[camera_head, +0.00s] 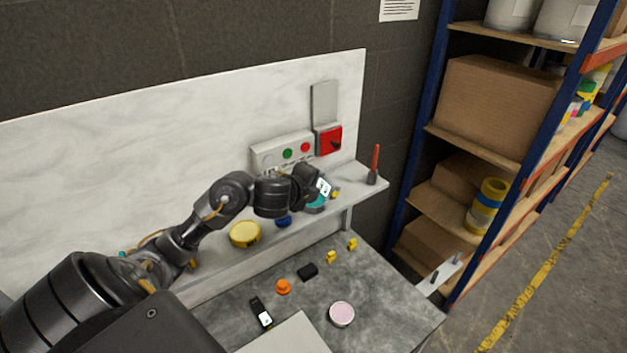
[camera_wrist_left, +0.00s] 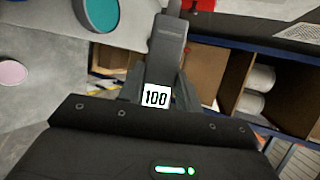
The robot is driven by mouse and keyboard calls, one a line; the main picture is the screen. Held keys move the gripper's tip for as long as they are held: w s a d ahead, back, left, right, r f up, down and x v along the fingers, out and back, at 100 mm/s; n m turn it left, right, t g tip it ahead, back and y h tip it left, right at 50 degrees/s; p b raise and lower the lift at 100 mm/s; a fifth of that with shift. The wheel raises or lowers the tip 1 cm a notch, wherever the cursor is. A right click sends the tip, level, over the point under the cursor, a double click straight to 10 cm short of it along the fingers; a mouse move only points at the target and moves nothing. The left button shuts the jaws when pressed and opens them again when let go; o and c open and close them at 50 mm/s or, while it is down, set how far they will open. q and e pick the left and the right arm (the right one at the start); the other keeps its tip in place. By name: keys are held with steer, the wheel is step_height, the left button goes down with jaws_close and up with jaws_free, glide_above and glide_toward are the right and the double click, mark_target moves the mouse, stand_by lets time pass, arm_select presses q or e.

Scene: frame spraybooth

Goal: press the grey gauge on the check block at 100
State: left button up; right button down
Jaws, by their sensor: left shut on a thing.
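My left gripper (camera_head: 312,184) is shut on a grey gauge (camera_wrist_left: 166,50), held above the right part of the wall shelf near a teal round thing. The gauge has a dark grey body, and its white face shows "100" in the left wrist view. The white face also shows small in the head view. No check block can be made out with certainty. A small black block (camera_head: 307,271) lies on the bench. A second dark gauge-like thing (camera_head: 261,312) with a white face lies nearer the front. My right gripper is out of view.
The shelf (camera_head: 354,193) holds a yellow round tin (camera_head: 245,234), a blue piece (camera_head: 283,221), the teal thing (camera_head: 316,206) and a red-handled tool (camera_head: 375,162). Orange, yellow and pink (camera_head: 341,313) pieces lie on the bench. A control box (camera_head: 283,150) is behind; a rack (camera_head: 432,130) stands right.

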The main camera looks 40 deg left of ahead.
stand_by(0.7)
arm_select(q)
steer(key=shift+d+h, duration=0.3)
steer(key=shift+d, duration=0.1)
steer(key=s+d+f+m+h+b, duration=0.2)
steer(key=s+d, duration=0.1)
steer(key=d, duration=0.8)
steer(key=s+d+f+m+g+h+b, duration=0.1)
steer(key=s+d+f+m+h+b, duration=0.1)
steer(key=d, duration=0.8)
steer(key=s+d+f+m+h+b, duration=0.2)
steer(key=s+d, duration=0.4)
steer(key=d, duration=0.5)
step_height(320, 180, down, 2)
steer(key=shift+s+d+f+m+h, duration=0.2)
steer(key=shift+d+m+h, duration=0.15)
steer(key=shift+m+h, duration=0.45)
steer(key=shift+w, duration=0.1)
